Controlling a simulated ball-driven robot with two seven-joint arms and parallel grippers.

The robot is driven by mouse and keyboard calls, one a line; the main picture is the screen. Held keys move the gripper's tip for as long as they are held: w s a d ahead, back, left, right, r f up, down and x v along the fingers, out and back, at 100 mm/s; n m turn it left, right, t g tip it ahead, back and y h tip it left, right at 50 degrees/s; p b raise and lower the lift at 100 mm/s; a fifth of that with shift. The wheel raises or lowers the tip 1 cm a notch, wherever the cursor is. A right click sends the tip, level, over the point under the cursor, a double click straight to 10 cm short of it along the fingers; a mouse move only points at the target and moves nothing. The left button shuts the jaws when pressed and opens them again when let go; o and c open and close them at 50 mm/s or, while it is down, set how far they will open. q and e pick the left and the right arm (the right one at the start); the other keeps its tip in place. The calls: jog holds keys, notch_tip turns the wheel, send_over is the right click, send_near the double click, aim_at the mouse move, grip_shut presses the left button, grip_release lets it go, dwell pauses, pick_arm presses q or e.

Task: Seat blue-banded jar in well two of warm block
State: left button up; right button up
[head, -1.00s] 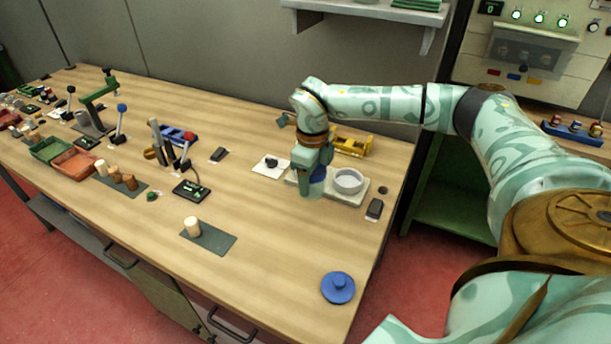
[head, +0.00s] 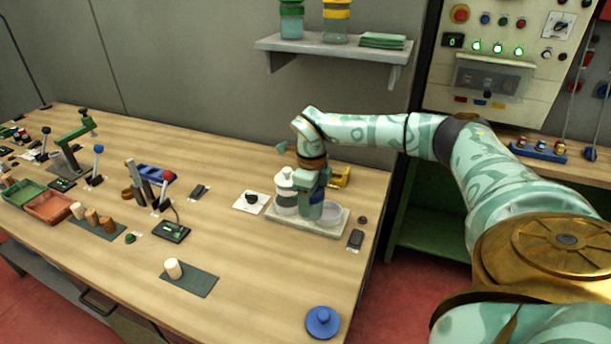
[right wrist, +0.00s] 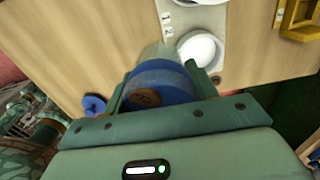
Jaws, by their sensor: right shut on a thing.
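The blue-banded jar (right wrist: 160,78) is clear glass with a cork (right wrist: 142,97) in its top. My right gripper (right wrist: 165,88) is shut on it. In the head view the jar (head: 312,212) hangs upright at the warm block (head: 283,222), in front of and left of a round white well (head: 331,212), partly covering it. In the right wrist view the white well (right wrist: 201,50) beside the mark 2 shows empty, with the jar's lower end beside it. My left gripper is not in view.
A yellow rack (head: 341,178) stands behind the block. A dark small box (head: 356,239) lies to its right and a white card with a black knob (head: 251,201) to its left. A blue knobbed disc (head: 322,322) lies near the front corner. The wood between is clear.

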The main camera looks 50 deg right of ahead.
jog(key=d, duration=0.7)
dwell(0.5)
jog(key=shift+f+b, duration=0.35)
jog(key=shift+f, duration=2.55)
dwell(1.5)
jog(key=o, duration=1.3)
notch_tip(320, 180, up, 16)
jog(key=p, duration=0.4)
jog(key=shift+r, duration=0.2)
jog(key=shift+f, duration=0.1)
